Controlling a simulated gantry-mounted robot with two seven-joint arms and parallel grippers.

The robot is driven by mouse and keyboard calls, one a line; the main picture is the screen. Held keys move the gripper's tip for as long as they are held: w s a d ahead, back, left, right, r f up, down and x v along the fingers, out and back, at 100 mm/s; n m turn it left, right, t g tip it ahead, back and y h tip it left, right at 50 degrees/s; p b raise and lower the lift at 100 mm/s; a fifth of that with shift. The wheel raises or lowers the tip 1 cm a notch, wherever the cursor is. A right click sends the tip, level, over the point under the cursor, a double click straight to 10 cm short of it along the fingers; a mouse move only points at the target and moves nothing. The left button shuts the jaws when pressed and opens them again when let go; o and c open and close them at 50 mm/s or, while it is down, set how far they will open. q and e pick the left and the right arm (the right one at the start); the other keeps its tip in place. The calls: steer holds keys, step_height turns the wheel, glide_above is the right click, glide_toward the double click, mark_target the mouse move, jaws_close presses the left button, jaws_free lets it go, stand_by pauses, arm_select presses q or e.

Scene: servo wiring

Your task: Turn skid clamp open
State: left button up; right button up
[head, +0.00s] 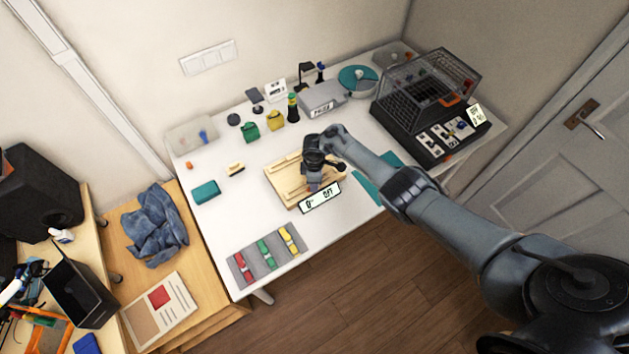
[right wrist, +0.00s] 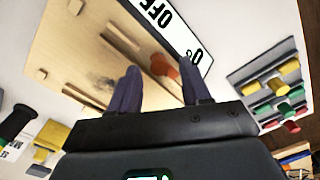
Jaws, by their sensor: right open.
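The wooden skid (head: 287,188) lies on the white table, with a white placard (head: 320,198) reading "0°" and "OFF" along its front edge. In the right wrist view the skid (right wrist: 85,45) shows slots, small blocks and a dark smudge. An orange-red clamp piece (right wrist: 164,69) stands on it near the placard (right wrist: 172,28). My right gripper (head: 313,186) is over the skid and hides part of it. In the right wrist view its two fingers (right wrist: 160,90) are apart, with the clamp piece showing just beyond the gap between them. I cannot tell whether they touch it. My left gripper is not in view.
A grey mat (head: 268,255) with red, green and yellow pieces lies at the front left. A teal box (head: 206,191) and a small yellow-black brush (head: 236,169) lie left of the skid. A black caged machine (head: 425,100) stands at the right. The table left of the skid has free room.

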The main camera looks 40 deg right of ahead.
step_height(320, 180, up, 10)
steer(key=p, duration=0.3)
steer(key=shift+f, duration=0.15)
